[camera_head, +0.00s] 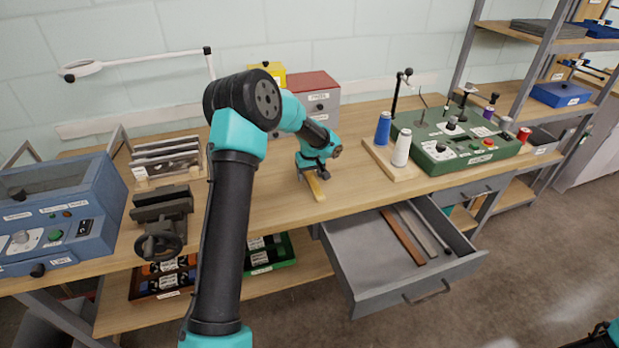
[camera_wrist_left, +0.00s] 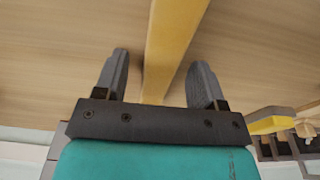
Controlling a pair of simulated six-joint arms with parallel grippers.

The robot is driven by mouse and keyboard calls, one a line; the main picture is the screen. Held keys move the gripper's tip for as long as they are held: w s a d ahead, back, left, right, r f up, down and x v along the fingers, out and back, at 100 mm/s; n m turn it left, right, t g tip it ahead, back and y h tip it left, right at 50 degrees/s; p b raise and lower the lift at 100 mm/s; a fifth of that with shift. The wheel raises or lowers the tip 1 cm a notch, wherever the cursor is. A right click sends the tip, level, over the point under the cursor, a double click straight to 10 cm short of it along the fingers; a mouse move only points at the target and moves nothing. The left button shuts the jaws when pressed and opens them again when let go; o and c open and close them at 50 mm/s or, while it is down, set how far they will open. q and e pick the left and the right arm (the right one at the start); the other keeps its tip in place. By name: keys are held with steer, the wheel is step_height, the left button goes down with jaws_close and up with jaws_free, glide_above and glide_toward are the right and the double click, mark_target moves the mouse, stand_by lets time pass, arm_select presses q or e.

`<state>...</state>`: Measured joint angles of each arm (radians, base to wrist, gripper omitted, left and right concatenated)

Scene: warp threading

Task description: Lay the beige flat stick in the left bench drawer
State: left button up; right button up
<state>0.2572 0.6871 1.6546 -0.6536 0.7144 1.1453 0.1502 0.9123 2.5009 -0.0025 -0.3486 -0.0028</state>
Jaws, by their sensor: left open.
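The beige flat stick (camera_head: 317,187) lies on the bench top near its front edge, looking yellowish. My left gripper (camera_head: 312,174) is over it, pointing down. In the left wrist view the stick (camera_wrist_left: 172,40) runs between the two spread fingers of the gripper (camera_wrist_left: 158,72), with a gap on each side. The left bench drawer (camera_head: 358,272) is pulled open, below and to the right of the stick. Inside it lie a reddish-brown flat stick (camera_head: 403,238), a grey one (camera_head: 417,229) and a dark thin item. My right gripper does not show.
A wooden base (camera_head: 392,164) with blue and white thread spools stands right of the stick, beside a green machine (camera_head: 455,150). A second drawer (camera_head: 470,190) is closed. A vise (camera_head: 161,220) and a blue box (camera_head: 50,215) stand at left. The drawer's front left is bare.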

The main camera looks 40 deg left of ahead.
mark_target(309, 175)
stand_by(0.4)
arm_select(q)
steer(key=c, duration=1.1)
steer(key=shift+r, duration=0.1)
steer(key=shift+r, duration=1.45)
steer(key=shift+s+d+r, duration=0.15)
steer(key=shift+s+r, duration=0.05)
steer(key=shift+r, duration=0.1)
steer(key=s+d, duration=0.3)
steer(key=s, duration=0.1)
steer(key=s+d+r, duration=0.1)
steer(key=s+d, duration=0.2)
steer(key=s, duration=0.1)
steer(key=s+d, duration=0.3)
steer(key=s, duration=0.1)
steer(key=shift+s+d+r, duration=0.15)
steer(key=shift+s, duration=0.1)
